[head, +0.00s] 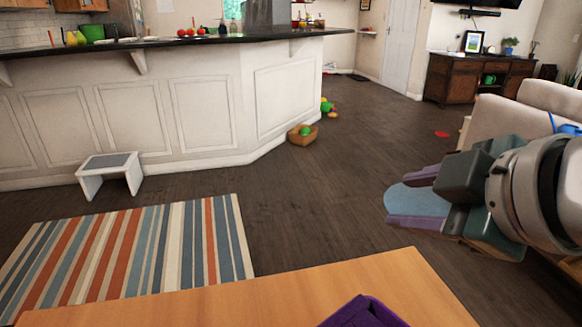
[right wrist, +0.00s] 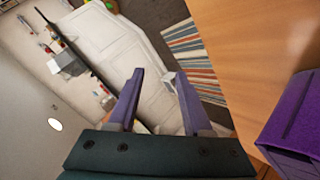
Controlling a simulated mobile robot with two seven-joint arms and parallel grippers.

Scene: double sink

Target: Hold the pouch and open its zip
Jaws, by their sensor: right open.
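A purple pouch (head: 365,312) lies on the wooden table at the bottom edge of the head view, where it is cut off. It also shows at the right edge of the right wrist view (right wrist: 292,125), partly cut off. Its zip cannot be made out clearly. My right gripper (head: 412,197) is at the right of the head view, above and to the right of the pouch and apart from it. Its purple fingers are spread with nothing held between them in the right wrist view (right wrist: 159,75). My left gripper is not in view.
The wooden table (head: 240,303) is bare around the pouch. Beyond it are a striped rug (head: 130,250), a small white stool (head: 110,175) and a white counter (head: 200,110). A light sofa (head: 500,120) stands behind my right arm.

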